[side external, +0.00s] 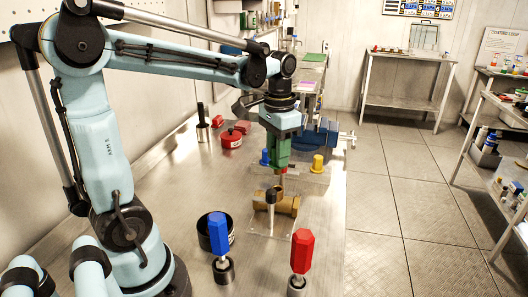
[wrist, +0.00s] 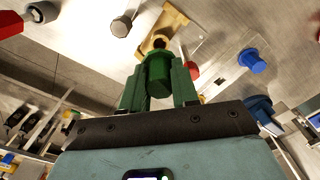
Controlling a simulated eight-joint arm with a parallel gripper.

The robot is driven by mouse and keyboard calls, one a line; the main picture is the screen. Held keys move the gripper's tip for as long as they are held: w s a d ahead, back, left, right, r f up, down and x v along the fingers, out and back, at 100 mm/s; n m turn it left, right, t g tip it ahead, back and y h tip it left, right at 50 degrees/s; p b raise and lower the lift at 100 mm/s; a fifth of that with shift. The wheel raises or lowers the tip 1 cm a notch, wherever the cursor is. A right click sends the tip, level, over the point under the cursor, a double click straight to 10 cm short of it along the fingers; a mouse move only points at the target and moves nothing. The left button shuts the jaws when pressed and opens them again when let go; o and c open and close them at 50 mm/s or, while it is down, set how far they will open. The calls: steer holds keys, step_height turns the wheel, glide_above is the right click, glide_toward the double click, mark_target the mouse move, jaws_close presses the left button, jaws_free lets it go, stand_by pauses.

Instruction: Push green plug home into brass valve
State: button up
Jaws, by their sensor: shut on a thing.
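In the wrist view, the green plug (wrist: 158,76) is a short cylinder between the two green fingers of my gripper (wrist: 157,85). Its far end points at the brass valve (wrist: 172,19), and a dark opening or stem shows between them. In the side view the fingers largely hide the plug. I cannot tell how deep the plug sits.
The valve is on a clear plate (side external: 262,228) with a black knob in front. A yellow plug (side external: 318,162) and a blue plug (side external: 265,157) stand behind. Blue (side external: 219,231) and red (side external: 302,250) handled tools and a black bowl (side external: 205,236) stand in front. Red pots sit back left.

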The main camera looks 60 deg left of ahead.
mark_target(277, 173)
steer(key=shift+c, duration=1.3)
steer(key=shift+f, duration=1.65)
steer(key=shift+f, duration=1.8)
steer(key=o, duration=0.9)
steer(key=shift+o, duration=0.2)
steer(key=shift+r, duration=0.1)
step_height(277, 173, up, 12)
steer(key=shift+f, duration=0.1)
steer(key=shift+d, duration=0.1)
